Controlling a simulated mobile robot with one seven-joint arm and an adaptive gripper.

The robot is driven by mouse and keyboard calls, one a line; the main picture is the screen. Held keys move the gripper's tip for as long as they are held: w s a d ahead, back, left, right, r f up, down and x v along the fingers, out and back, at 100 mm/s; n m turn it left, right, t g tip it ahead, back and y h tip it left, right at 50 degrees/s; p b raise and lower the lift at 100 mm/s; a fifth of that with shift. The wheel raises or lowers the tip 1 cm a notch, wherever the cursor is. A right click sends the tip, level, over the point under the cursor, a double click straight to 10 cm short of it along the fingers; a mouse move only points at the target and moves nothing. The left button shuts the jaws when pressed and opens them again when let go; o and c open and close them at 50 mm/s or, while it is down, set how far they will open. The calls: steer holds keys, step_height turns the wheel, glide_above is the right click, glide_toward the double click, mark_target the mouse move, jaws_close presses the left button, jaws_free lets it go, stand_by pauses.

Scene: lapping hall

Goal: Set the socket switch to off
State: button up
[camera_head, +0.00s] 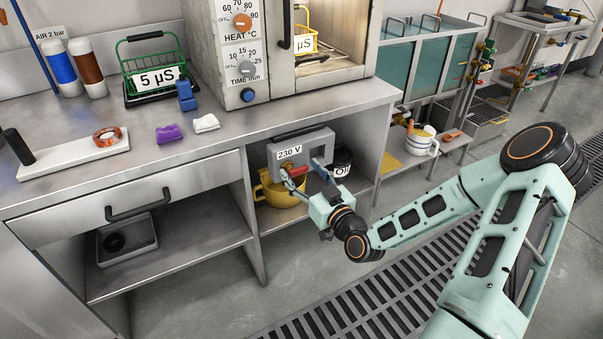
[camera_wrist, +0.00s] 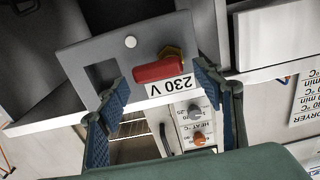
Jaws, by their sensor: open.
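The socket switch is a grey plate (camera_head: 283,140) labelled 230 V on the bench front, with a red handle (camera_head: 298,171). In the wrist view the plate (camera_wrist: 85,50) appears upside down. The red handle (camera_wrist: 158,70) lies nearly level there, its one end at a brass-coloured hub (camera_wrist: 172,52). My gripper (camera_head: 304,176) is open in front of the plate. In the wrist view its blue fingers (camera_wrist: 160,76) stand to either side of the handle, with visible gaps. I cannot tell whether either finger touches the plate. The arm partly hides the plate's lower area in the head view.
A yellow pot (camera_head: 275,194) and a dark Oil container (camera_head: 342,162) stand on the shelf beneath and behind the plate. The bench top (camera_head: 225,135) carries a green basket (camera_head: 150,80), blocks and an oven (camera_head: 320,75). A floor grate (camera_head: 330,310) runs in front.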

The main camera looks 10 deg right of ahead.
steer(key=shift+w, duration=0.2)
steer(key=c, duration=1.2)
steer(key=shift+o, duration=0.2)
